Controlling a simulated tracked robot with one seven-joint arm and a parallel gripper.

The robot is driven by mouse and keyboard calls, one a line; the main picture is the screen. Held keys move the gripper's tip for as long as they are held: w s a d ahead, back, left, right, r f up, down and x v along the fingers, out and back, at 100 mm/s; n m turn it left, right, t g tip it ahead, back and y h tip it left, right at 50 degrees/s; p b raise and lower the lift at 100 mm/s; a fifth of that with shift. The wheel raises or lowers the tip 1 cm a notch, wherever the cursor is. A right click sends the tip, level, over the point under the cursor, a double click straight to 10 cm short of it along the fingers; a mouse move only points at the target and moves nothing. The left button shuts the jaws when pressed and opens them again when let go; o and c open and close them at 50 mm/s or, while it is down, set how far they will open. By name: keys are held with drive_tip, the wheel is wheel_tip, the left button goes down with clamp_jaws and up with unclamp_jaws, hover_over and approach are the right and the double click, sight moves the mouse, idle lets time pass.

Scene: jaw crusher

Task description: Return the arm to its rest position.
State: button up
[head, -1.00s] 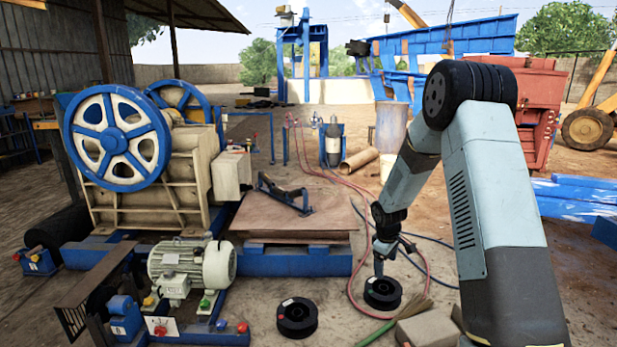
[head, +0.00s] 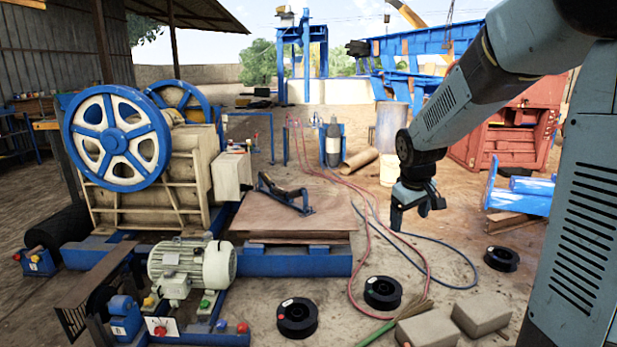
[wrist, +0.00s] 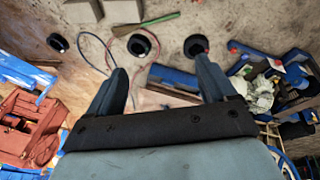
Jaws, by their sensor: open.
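My gripper (head: 408,212) hangs below my raised arm, right of the middle in the head view, pointing down above the bare ground. In the wrist view, its two fingers (wrist: 160,84) stand wide apart with nothing held between them. My arm reaches in from the right edge of the head view, bent at the elbow, and part of it lies outside the picture. The gripper is well above and behind the black spools and apart from everything around it.
The jaw crusher (head: 150,180) with its blue flywheel stands left, its motor (head: 192,262) in front. Black spools (head: 383,292) and grey blocks (head: 481,313) lie on the ground. Red and blue hoses (head: 425,262) cross the ground below the gripper. A red machine (head: 520,125) stands behind my arm.

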drive_tip(key=s+a+r+m+t, duration=0.1)
drive_tip(key=s+r, duration=0.4)
drive_tip(key=s, duration=0.8)
drive_tip(key=s+r+m+t+y, duration=0.1)
drive_tip(key=s+r+m, duration=0.3)
drive_tip(key=s, duration=0.9)
drive_tip(key=shift+a+r, duration=0.4)
drive_tip(key=shift+r, duration=0.05)
